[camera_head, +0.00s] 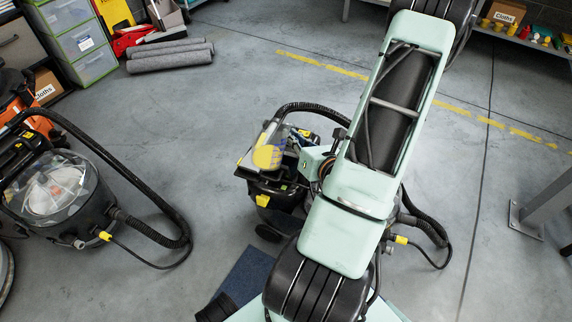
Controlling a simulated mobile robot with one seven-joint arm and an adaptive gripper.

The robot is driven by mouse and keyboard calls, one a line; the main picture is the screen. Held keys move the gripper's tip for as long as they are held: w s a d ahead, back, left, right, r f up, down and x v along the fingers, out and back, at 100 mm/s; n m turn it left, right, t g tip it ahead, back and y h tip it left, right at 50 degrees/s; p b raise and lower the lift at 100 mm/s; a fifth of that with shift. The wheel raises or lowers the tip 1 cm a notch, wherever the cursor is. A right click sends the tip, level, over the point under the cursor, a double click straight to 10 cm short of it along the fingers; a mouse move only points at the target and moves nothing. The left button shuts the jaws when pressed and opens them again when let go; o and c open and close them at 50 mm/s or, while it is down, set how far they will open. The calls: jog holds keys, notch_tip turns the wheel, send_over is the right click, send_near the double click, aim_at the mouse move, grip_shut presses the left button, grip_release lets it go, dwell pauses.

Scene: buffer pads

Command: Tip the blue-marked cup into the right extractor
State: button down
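The right extractor (272,198) is a dark machine with yellow catches near the middle of the floor, partly hidden behind my mint-green arm. A pale, see-through shape with a yellow, rounded part (267,157) shows over its top. It may be the cup or its contents, but I cannot make out a clear blue mark or cup outline. The end of my arm reaches in beside it from the right. My gripper's fingers are too small and covered to make out, so I cannot tell whether they hold anything.
A second extractor (60,190) with a clear dome and black hose stands at the left. Grey rolls (170,55) and drawers (80,40) are at the upper left. A dark blue mat (245,277) lies in front. Floor between the machines is mostly clear.

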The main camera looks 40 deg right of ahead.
aim_at(291, 147)
jog(key=shift+w+d+f+p, duration=0.1)
jog(key=shift+p, duration=0.45)
jog(key=shift+w+d+f+m+g+y+p, duration=0.15)
jog(key=shift+f+m+g+y+p, duration=0.5)
jog(key=shift+p, duration=0.6)
jog(key=shift+d+f+m+g+y+p, duration=0.15)
jog(key=shift+f+m+g+y+p, duration=0.25)
jog(key=shift+f+p, duration=0.6)
jog(key=shift+s+a+f+m+g+y+p, duration=0.25)
jog(key=shift+f+m+g+y+p, duration=0.25)
jog(key=shift+p, duration=1)
jog(key=shift+s+a+r+m+g+y+p, duration=0.2)
jog(key=shift+a+r+m+g+y+p, duration=0.55)
jog(key=shift+p, duration=2.55)
jog(key=shift+w+d+f+m+g+y+p, duration=0.15)
jog(key=shift+d+f+m+y+p, duration=0.2)
jog(key=shift+p, duration=0.3)
jog(key=shift+d+f+m+g+y+p, duration=0.15)
jog(key=shift+f+y+p, duration=0.1)
jog(key=shift+y+p, duration=0.3)
jog(key=shift+a+r+m+g+y+p, duration=0.2)
jog(key=shift+r+m+g+y+p, duration=0.15)
jog(key=shift+p, duration=0.95)
